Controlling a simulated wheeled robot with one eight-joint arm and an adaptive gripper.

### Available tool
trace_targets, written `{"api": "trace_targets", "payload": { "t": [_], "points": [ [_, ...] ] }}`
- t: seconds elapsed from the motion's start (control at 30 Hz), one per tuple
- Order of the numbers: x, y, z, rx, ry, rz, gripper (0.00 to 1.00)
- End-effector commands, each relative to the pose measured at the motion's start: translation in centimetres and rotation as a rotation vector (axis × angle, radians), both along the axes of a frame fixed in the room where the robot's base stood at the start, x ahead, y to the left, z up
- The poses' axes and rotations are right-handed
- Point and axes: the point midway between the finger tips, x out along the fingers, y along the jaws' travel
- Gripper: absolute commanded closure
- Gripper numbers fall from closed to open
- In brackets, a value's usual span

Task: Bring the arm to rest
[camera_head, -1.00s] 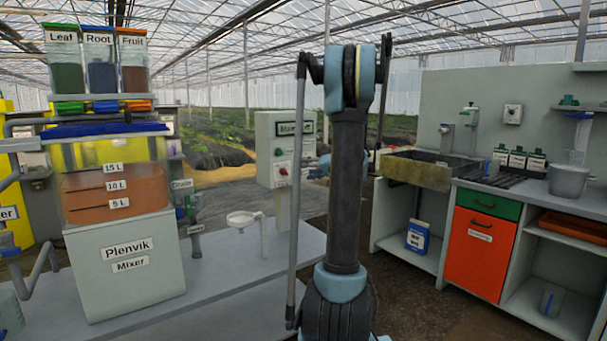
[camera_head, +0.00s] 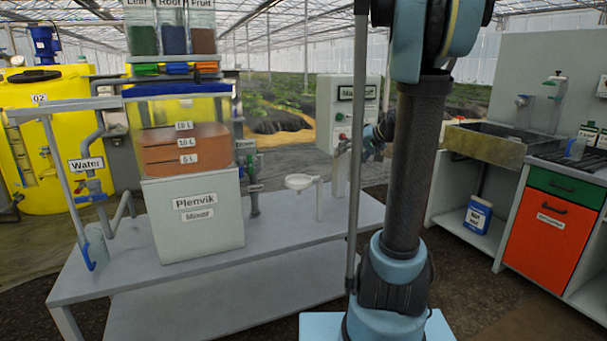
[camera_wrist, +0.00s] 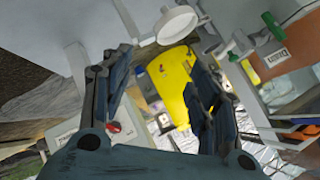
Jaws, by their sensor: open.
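My arm (camera_head: 418,150) stands upright in the right half of the head view, its upper joint cut off by the top edge. Part of my gripper (camera_head: 372,140) shows beside the arm, in front of the grey control box (camera_head: 340,92). In the wrist view my gripper (camera_wrist: 160,58) has its two dark fingers spread wide, with nothing between them. The wrist picture is tilted. A white round dish (camera_wrist: 178,26) and a yellow tank (camera_wrist: 172,85) show beyond the fingers, apart from them.
The grey bench (camera_head: 290,262) carries the Plenvik mixer (camera_head: 197,222), a white dish on a stand (camera_head: 299,182) and a clear jug (camera_head: 97,246). A yellow tank (camera_head: 52,160) stands behind at left. A sink counter (camera_head: 500,146) with an orange door (camera_head: 545,230) is at right.

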Motion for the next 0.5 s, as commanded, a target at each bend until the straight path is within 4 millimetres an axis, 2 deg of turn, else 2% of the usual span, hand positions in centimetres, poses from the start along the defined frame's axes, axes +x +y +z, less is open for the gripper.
{"api": "trace_targets", "payload": {
  "t": [0.03,0.2,0.5],
  "points": [
    [-1.8,0.7,-0.5,-0.023,0.023,0.008,0.45],
    [-7.3,2.1,-2.3,-0.109,0.101,0.025,0.45],
    [-16.7,2.7,-6.3,-0.271,0.221,0.035,0.45]
  ]
}}
